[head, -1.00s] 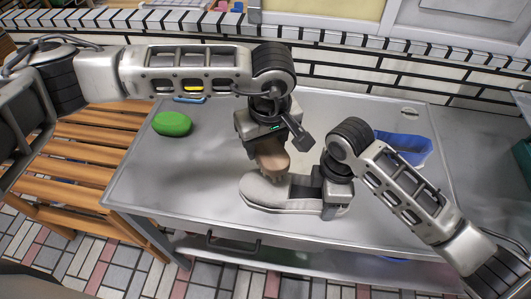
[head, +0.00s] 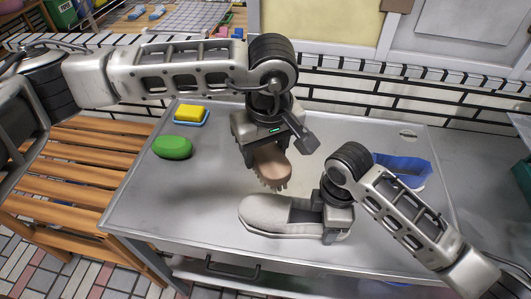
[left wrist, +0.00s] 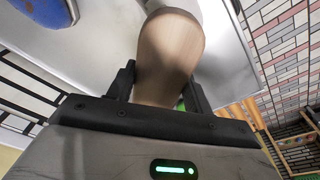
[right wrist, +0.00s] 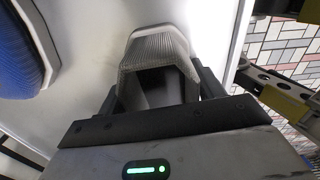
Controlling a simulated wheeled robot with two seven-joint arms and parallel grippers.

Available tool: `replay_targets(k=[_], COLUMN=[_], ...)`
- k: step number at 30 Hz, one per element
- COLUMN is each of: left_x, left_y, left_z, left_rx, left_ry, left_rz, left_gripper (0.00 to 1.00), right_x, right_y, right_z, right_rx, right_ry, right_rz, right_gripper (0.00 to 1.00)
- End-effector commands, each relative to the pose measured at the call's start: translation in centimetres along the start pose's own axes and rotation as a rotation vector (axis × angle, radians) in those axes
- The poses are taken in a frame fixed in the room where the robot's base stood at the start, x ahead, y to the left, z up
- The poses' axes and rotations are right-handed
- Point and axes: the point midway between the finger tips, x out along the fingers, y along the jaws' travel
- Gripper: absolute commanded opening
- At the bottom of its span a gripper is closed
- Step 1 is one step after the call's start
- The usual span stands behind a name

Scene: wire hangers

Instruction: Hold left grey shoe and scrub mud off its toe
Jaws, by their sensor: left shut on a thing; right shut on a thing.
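The grey shoe (head: 265,216) lies sole down on the metal table, toe to the left. Its toe looks plain light grey in the head view. My right gripper (head: 337,222) is shut on the heel end of the shoe, and the ribbed heel (right wrist: 157,47) shows between its fingers in the right wrist view. My left gripper (head: 261,143) is shut on a scrubbing brush (head: 271,166) with a brown back and bristles facing down. The brush is held above and behind the shoe, apart from it. The brush back (left wrist: 168,55) hides what lies beyond it in the left wrist view.
A blue shoe (head: 404,169) lies at the table's back right. A green lump (head: 172,147) and a yellow block (head: 190,112) on a blue dish (head: 205,119) are at the back left. The metal table (head: 150,200) is clear left of the shoe. A slatted wooden bench (head: 60,190) stands left.

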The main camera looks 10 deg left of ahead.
Motion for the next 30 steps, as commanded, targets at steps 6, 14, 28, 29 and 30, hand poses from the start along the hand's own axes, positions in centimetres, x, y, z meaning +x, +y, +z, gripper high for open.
replay_targets(k=[6,14,28,29,30], left_x=[0.0,0.0,0.0,0.0,0.0], left_y=[0.0,0.0,0.0,0.0,0.0], left_z=[0.0,0.0,0.0,0.0,0.0], left_rx=[0.000,0.000,0.000,0.000,0.000], left_ry=[0.000,0.000,0.000,0.000,0.000], left_rz=[0.001,0.001,0.001,0.001,0.001], left_gripper=[0.29,0.29,0.29,0.29,0.29], right_x=[0.0,0.0,-7.0,-7.6,-8.4], right_y=[0.0,0.0,0.1,0.1,0.1], right_z=[0.0,0.0,0.0,0.0,0.0], right_rx=[0.001,0.000,-0.001,-0.002,-0.001], right_ry=[0.000,0.000,0.002,0.001,0.002], right_rz=[0.001,0.000,0.006,0.006,0.005], right_gripper=[0.86,0.92,0.92,0.92,0.92])
